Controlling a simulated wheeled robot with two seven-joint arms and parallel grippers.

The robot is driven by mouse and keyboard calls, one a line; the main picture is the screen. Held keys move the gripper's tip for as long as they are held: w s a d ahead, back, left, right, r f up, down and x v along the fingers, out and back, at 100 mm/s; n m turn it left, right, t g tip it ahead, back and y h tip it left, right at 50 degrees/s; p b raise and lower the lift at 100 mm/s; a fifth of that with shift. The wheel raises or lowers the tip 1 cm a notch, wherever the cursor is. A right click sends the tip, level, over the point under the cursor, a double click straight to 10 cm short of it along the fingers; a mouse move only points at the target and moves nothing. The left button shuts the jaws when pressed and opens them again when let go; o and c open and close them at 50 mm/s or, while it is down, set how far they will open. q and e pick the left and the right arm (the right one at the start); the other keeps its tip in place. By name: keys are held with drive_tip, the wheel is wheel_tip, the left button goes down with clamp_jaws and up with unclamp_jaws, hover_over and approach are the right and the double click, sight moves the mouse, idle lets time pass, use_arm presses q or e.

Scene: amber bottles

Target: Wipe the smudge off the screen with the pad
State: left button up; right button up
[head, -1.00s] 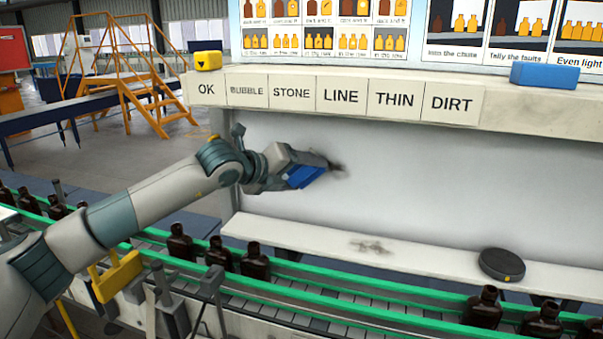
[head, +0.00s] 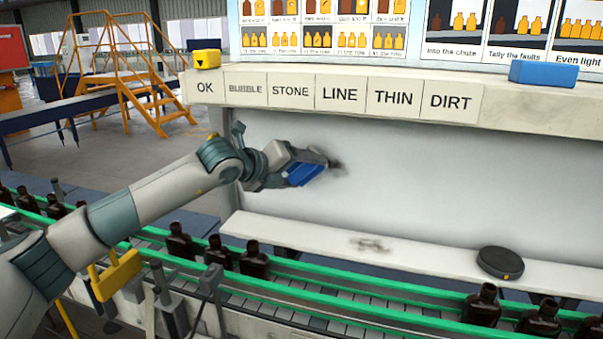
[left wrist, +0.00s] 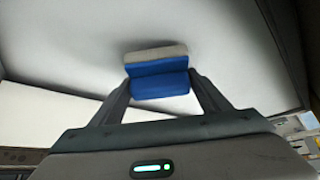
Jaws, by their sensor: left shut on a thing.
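The screen (head: 430,170) is the pale upright panel below the row of labels. A dark smudge (head: 337,166) shows on it, just right of my left gripper, which covers part of that area. My left gripper (head: 308,170) is shut on a blue pad (head: 302,176) in front of the screen. In the left wrist view the pad (left wrist: 160,84) sits between both fingers, with a grey layer (left wrist: 156,54) on its far side towards the screen (left wrist: 225,50). I cannot tell whether the pad touches the screen. My right gripper is not in view.
A white ledge (head: 420,262) below the screen carries a black puck (head: 500,263) and a faint dark mark (head: 370,245). A green-railed conveyor (head: 350,312) with several amber bottles runs in front. A blue block (head: 543,73) and a yellow block (head: 206,59) sit on the upper shelf.

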use_arm(q)
drive_tip(key=shift+w+d, duration=0.25)
drive_tip(key=shift+w, duration=0.45)
